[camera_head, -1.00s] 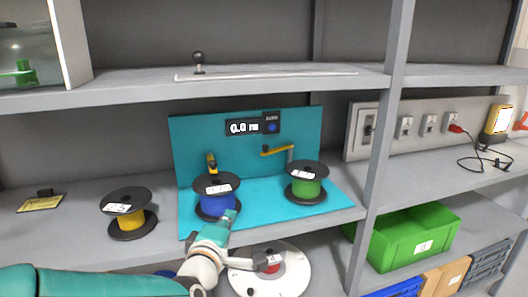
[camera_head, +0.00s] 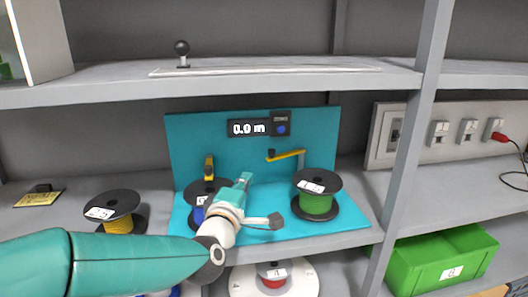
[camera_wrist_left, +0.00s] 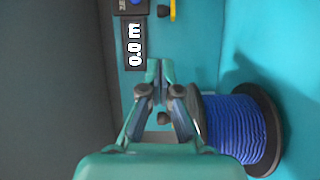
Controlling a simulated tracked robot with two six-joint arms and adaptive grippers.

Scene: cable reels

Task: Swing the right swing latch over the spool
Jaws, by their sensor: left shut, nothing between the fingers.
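The right swing latch (camera_head: 286,155) is a yellow bar with a dark knob at its left end. It extends sideways from a grey post on the teal back panel, above and behind the green spool (camera_head: 316,205). My left gripper (camera_head: 246,178) is shut and empty, in front of the panel, left of and below the latch knob. In the left wrist view the shut fingertips (camera_wrist_left: 158,72) point toward the knob and yellow end of a latch (camera_wrist_left: 172,8) at the top. The blue spool (camera_wrist_left: 240,132) is beside the gripper and mostly hidden by my arm in the head view.
The left latch (camera_head: 209,168) stands upright above the blue spool. A meter display (camera_head: 248,128) reading 0.0 m is on the panel. A yellow spool (camera_head: 116,212) stands at left. The upper shelf (camera_head: 290,85) overhangs, and a shelf post (camera_head: 412,130) stands at right.

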